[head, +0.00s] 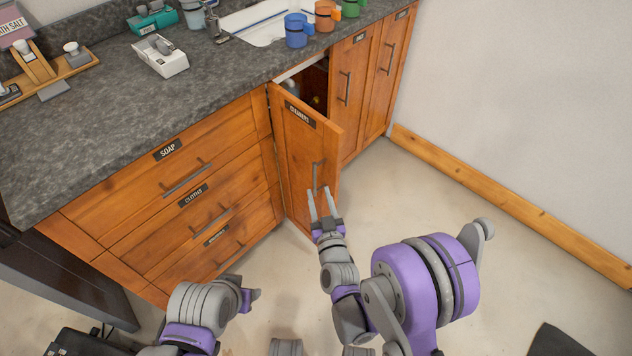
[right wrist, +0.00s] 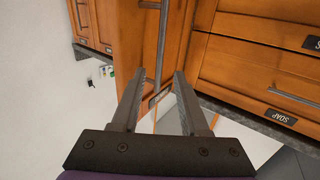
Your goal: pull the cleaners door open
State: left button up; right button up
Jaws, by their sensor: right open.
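The cleaners door (head: 297,150) is a wooden cabinet door with a dark CLEANERS label. It stands partly open, swung out from its left side, with a dark gap at its right. Its grey vertical bar handle (head: 316,177) is on the right part of the door. My right gripper (head: 322,192) is open at the handle's lower end. In the right wrist view the handle (right wrist: 162,42) runs up between the two spread fingers (right wrist: 158,78); I cannot tell whether they touch it. My left gripper (head: 250,299) is low, away from the door, its fingers unclear.
Drawers labelled SOAP (head: 168,149) and CLOTHS (head: 193,195) are left of the door. Closed cabinet doors (head: 352,95) stand to its right. Several coloured mugs (head: 297,30) are on the counter (head: 120,110) above.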

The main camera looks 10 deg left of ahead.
jog(key=v, duration=0.3)
jog(key=shift+s, duration=0.25)
jog(key=shift+d+r, duration=0.1)
